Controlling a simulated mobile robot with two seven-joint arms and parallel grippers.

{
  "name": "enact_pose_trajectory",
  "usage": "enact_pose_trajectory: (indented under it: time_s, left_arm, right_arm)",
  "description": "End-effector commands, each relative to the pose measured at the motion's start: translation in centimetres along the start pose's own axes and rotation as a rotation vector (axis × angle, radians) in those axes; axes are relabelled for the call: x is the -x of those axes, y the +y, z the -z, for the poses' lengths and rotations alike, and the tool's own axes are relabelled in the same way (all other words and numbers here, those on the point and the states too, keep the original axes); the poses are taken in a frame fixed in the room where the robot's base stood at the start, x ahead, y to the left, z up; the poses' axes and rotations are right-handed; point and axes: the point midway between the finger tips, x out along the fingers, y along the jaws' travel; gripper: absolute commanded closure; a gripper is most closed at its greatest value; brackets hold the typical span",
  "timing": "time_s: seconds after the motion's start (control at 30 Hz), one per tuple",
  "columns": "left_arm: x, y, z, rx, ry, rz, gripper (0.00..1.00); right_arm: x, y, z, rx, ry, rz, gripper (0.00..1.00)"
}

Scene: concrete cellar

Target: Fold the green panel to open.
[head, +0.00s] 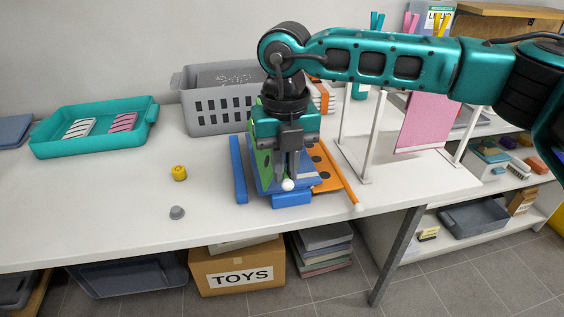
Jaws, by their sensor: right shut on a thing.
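The folding toy stands near the front edge of the white table. Its green panel (265,160) shows as a narrow strip left of my right gripper, and my wrist and gripper hide much of it. Blue parts (265,183) of the toy slope beside and below the green strip. An orange panel (327,178) with dark spots lies to the right. My right gripper (287,182) points down over the middle of the toy and is shut at a white knob (288,185). Which panel the knob belongs to is hard to tell. My left gripper is out of view.
A yellow piece (179,173) and a grey knob-like piece (177,212) lie left of the toy. A teal tray (95,148) and a grey crate (213,122) stand behind. A white frame with a pink cloth (424,122) stands right. The table's left front is clear.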

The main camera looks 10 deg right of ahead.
Motion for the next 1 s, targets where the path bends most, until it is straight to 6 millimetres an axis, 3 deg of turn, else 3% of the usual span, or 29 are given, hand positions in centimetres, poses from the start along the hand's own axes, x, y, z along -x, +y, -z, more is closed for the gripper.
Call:
enact_pose_trajectory:
  time_s: [0.43, 0.73, 1.0]
  left_arm:
    - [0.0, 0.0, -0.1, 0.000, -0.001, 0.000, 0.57]
    - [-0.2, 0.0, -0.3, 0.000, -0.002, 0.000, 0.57]
    - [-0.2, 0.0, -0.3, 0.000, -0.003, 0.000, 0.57]
  right_arm:
    - [0.1, 0.8, 0.0, 0.001, 0.001, 0.000, 1.00]
    - [0.1, 2.8, 0.0, 0.001, 0.001, 0.001, 1.00]
    - [0.1, 2.9, 0.0, -0.001, 0.001, 0.000, 1.00]
